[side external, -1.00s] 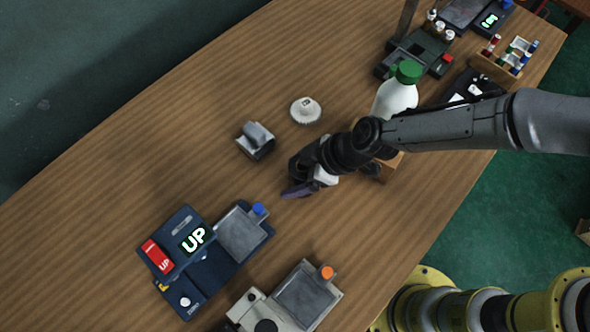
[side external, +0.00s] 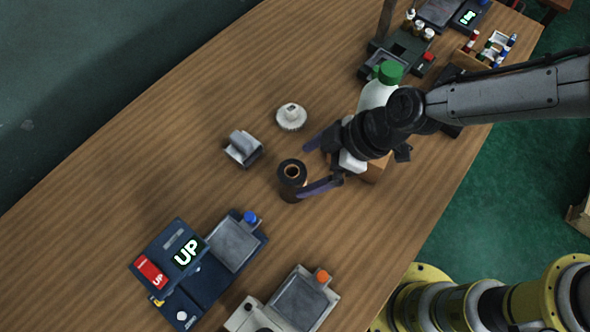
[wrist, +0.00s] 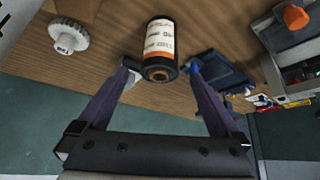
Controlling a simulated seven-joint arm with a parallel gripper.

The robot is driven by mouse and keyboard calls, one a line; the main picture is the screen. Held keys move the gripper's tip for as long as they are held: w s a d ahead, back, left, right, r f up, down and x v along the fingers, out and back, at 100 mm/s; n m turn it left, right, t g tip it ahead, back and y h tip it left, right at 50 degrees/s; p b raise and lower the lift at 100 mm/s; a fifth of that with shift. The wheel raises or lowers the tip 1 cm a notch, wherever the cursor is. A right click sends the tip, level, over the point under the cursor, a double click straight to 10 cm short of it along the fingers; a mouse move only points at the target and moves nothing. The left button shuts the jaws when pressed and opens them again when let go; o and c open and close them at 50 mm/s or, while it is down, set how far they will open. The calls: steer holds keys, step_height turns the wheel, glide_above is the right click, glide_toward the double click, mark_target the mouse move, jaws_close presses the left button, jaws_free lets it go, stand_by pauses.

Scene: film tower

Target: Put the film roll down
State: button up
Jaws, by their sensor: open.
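The film roll (side external: 291,176) is a dark cylinder with a hollow core, standing upright on the wooden table in the side external view. In the wrist view the film roll (wrist: 160,48) shows an orange and white label and a dark end. My gripper (side external: 302,174) is open, its two purple fingers spread wide beside the roll. In the wrist view my gripper (wrist: 161,72) has the roll just beyond and between its fingertips. The left finger looks very near the roll; I cannot tell whether it touches.
A white knobbed gear-like piece (side external: 291,117) and a grey tape-dispenser-like block (side external: 243,149) stand behind the roll. A blue device marked UP (side external: 178,265) and a beige device (side external: 290,305) lie in front. A green-capped white bottle (side external: 378,92) stands behind my wrist. Table at far left is bare.

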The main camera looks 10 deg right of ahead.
steer(key=shift+v, duration=1.5)
